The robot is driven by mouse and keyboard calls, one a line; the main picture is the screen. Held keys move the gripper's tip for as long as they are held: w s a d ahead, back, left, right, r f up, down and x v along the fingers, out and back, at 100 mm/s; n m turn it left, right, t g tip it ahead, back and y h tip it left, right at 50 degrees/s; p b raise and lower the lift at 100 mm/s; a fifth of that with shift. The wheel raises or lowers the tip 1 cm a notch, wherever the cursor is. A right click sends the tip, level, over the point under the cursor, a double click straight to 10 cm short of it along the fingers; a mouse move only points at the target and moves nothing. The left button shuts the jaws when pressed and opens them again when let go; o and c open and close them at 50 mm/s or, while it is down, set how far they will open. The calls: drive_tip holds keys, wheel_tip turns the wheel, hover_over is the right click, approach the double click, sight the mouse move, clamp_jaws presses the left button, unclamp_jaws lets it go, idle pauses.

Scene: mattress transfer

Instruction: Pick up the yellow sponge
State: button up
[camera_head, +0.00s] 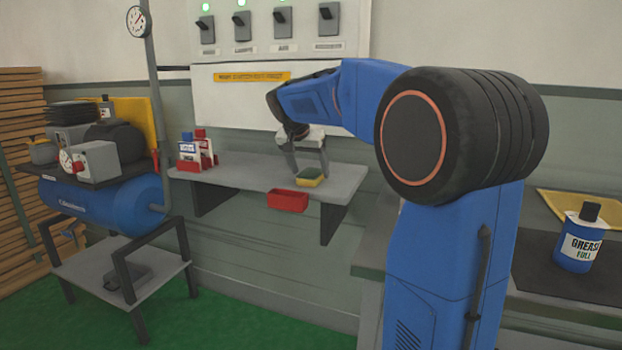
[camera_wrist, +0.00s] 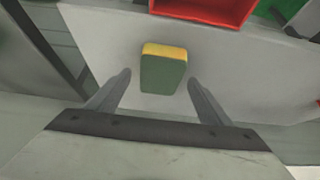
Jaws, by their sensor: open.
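The sponge (camera_head: 309,177) lies on the grey wall shelf (camera_head: 240,173), near its right part. It has a green top and a yellow side. In the wrist view the sponge (camera_wrist: 163,72) lies ahead of my fingertips, roughly centred between them. My gripper (camera_head: 308,175) is open and empty, with one finger to each side of the sponge's line. The wrist view shows both fingers of my gripper (camera_wrist: 160,76) spread wider than the sponge. Neither finger visibly touches it. The exact height of the fingertips above the shelf is hard to tell.
A red bin (camera_head: 288,201) is at the shelf's front edge, close to the sponge; it also shows in the wrist view (camera_wrist: 205,12). Small red, white and blue containers (camera_head: 196,150) stand at the shelf's left. A switch panel (camera_head: 275,30) is on the wall above.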

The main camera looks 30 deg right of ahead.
drive_tip(key=shift+w+d+f, duration=0.15)
drive_tip(key=shift+w+f, duration=0.05)
drive_tip(key=shift+f, duration=0.2)
drive_tip(key=c, duration=1.1)
drive_tip(key=shift+r, duration=0.15)
drive_tip(key=shift+r, duration=0.6)
drive_tip(key=shift+v, duration=1.1)
drive_tip(key=s+a, duration=0.3)
drive_tip(key=a, duration=0.1)
drive_tip(key=s+a, duration=0.7)
drive_tip(key=a, duration=0.2)
drive_tip(key=shift+s+a+r, duration=0.1)
drive_tip(key=shift+s+a, duration=0.05)
drive_tip(key=shift+s, duration=0.1)
